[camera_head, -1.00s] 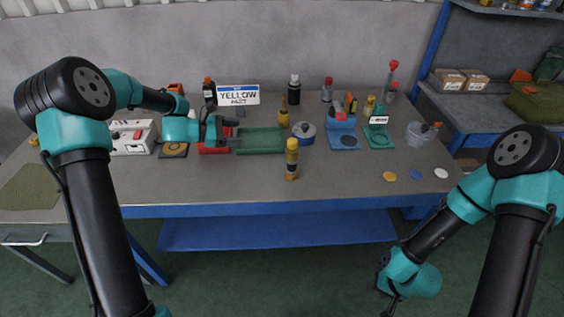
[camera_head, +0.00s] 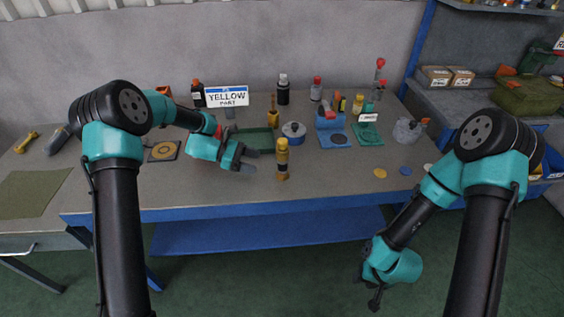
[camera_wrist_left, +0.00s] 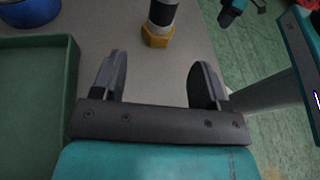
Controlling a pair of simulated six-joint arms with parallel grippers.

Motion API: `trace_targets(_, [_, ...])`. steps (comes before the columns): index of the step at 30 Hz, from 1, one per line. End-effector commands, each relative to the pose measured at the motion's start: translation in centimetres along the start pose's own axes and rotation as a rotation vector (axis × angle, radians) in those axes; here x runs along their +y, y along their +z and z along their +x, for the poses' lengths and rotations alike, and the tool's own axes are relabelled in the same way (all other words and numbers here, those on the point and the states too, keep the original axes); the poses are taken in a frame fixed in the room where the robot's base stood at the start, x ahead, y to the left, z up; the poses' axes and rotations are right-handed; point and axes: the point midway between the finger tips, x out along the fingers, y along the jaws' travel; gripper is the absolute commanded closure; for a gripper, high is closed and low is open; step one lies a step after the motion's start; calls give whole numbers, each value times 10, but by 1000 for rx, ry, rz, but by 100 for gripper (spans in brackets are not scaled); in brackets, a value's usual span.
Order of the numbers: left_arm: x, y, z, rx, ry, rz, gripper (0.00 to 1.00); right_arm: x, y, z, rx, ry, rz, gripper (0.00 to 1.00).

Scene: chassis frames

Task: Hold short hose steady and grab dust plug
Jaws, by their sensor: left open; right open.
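An upright short hose piece (camera_head: 282,171), dark with a brass-coloured hex base, stands near the table's front edge. A yellow cap (camera_head: 282,146), which looks like the dust plug, is on its top. In the left wrist view the hose's dark body and hex base (camera_wrist_left: 157,38) show beyond the fingertips; its top is cut off. My left gripper (camera_head: 250,160) is open and empty, just left of the hose and apart from it. Its two fingers also show in the left wrist view (camera_wrist_left: 160,80). My right gripper (camera_head: 376,298) hangs low in front of the table, open and empty.
A green tray (camera_head: 262,139) lies behind my left gripper. A blue round container (camera_head: 293,131), a blue stand (camera_head: 330,128) and a teal stand (camera_head: 366,136) stand behind and right. Coloured discs (camera_head: 380,173) lie at right. A "YELLOW PART" sign (camera_head: 227,97) stands at the back.

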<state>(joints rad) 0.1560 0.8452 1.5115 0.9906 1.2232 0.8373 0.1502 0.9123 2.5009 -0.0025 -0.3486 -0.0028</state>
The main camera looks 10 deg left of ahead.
Motion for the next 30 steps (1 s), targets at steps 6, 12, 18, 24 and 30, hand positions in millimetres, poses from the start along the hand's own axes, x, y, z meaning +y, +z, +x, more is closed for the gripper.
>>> trace_targets(6, [0, 0, 14, -1, -2, 0, 33, 0, 0, 0, 0, 0, 0, 57])
trace_targets(12, [0, 0, 37, -1, -2, 0, 33, 0, 0, 0, 0, 0, 0, 57])
trace_targets(18, [-1, 0, 60, 0, -1, 0, 33, 0, 0, 0, 0, 0, 0, 57])
trace_targets(24, [0, 0, 82, 0, -1, 0, 33, 0, 0, 0, 0, 0, 0, 57])
trace_targets(30, [0, 0, 96, 0, 0, 1, 33, 0, 0, 0, 0, 0, 0, 57])
